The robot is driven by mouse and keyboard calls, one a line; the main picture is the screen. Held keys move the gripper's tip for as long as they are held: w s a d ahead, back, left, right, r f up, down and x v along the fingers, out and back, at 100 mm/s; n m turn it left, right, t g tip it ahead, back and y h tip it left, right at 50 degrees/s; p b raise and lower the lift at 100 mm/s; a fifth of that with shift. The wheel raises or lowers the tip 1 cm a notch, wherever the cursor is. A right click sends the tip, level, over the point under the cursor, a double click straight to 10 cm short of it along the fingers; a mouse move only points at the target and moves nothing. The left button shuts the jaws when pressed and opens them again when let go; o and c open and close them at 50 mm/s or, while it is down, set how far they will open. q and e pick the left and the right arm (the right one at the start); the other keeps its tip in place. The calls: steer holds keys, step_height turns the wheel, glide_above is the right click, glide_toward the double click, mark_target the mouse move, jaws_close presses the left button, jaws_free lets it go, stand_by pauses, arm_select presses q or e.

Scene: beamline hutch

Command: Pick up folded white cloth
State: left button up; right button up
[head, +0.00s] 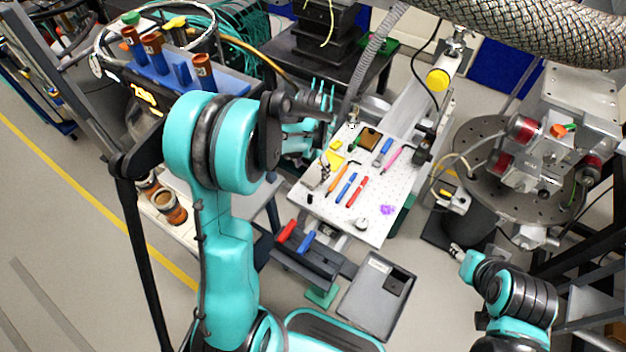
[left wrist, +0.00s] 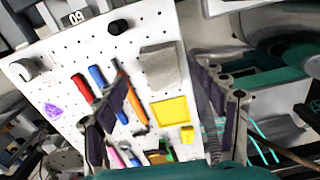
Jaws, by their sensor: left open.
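The folded cloth (left wrist: 163,68) looks grey-white and lies flat on the white perforated board (left wrist: 60,60) in the left wrist view, beside a yellow square (left wrist: 170,111). My left gripper (left wrist: 163,82) is open, with one finger to each side of the cloth in that view. Nothing is held between the fingers. In the head view my left gripper (head: 318,155) is over the left edge of the board, and the cloth is hard to make out there. My right gripper (head: 457,252) is low at the right, apart from the board; its jaws are too small to read.
Red, blue and orange tools (left wrist: 97,77) lie beside the cloth on the board. A purple piece (head: 387,210) and a small round part (head: 361,224) sit near its front end. A grey tray (head: 362,308) stands in front. A round steel platform (head: 470,150) stands to the right.

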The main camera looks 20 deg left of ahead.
mark_target(312, 178)
arm_select(q)
steer(key=f, duration=0.1)
steer(key=f+b, duration=0.1)
steer(key=f, duration=0.2)
steer(key=shift+w+f+b, duration=0.25)
steer(key=shift+w+b, duration=0.1)
steer(key=shift+r, duration=0.1)
steer(key=c, duration=1)
steer(key=shift+o, duration=0.2)
steer(key=shift+r, duration=0.1)
step_height(312, 178, up, 4)
steer(key=shift+d+r+p, duration=0.1)
steer(key=shift+r+p, duration=0.15)
steer(key=shift+p, duration=0.85)
steer(key=w+d+r+p, duration=0.2)
steer(key=w+d+r, duration=0.4)
steer(key=w, duration=0.3)
steer(key=shift+d+r+p, duration=0.15)
steer(key=shift+d+p, duration=0.15)
steer(key=shift+d, duration=0.35)
steer(key=shift+o, duration=0.2)
